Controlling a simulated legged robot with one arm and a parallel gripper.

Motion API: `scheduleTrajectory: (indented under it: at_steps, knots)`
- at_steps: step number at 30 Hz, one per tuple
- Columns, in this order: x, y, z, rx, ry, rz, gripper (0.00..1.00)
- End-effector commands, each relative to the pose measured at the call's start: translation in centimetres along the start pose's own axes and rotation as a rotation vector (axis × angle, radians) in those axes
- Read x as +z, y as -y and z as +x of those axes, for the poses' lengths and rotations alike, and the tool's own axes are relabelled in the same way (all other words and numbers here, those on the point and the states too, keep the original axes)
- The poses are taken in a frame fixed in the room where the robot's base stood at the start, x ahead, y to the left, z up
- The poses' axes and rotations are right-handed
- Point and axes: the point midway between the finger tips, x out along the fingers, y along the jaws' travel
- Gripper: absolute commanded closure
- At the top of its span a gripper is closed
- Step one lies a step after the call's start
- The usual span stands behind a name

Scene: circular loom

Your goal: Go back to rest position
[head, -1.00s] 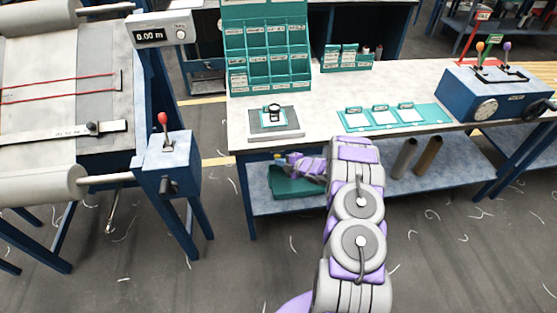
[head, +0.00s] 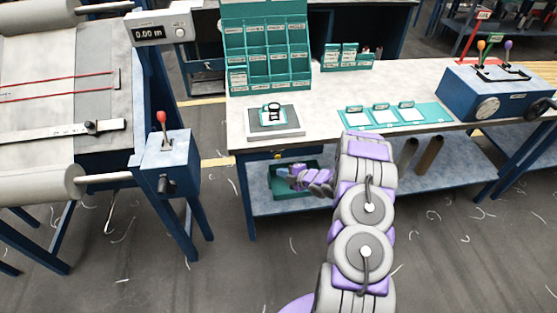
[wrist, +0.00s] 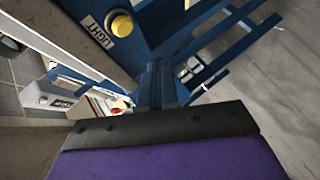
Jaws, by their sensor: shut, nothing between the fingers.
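My gripper (head: 298,177) is at the end of my purple and grey arm, low at the front of the workbench (head: 300,85). In the head view it appears in front of the green bin (head: 290,192) on the lower shelf. It is shut and holds nothing that I can see. In the wrist view the dark edge and purple body of my gripper fill the bottom, and blue frame bars lie beyond it. A yellow button (wrist: 121,24) with a label sits on a blue panel at the upper left there.
The loom frame with a red-knobbed lever box (head: 170,160) stands at the left. The bench top carries a scale (head: 275,121), green card trays (head: 395,117) and a blue lever box (head: 495,90). Brown tubes (head: 428,155) stand on the lower shelf. Floor in front is clear except for thread scraps.

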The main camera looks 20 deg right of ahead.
Motion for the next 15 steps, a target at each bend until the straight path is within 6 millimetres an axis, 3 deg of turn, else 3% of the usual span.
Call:
scheduleTrajectory:
  at_steps: [15]
  knots:
    - [0.12, -0.49, -0.06, -0.012, 0.016, 0.004, 1.0]
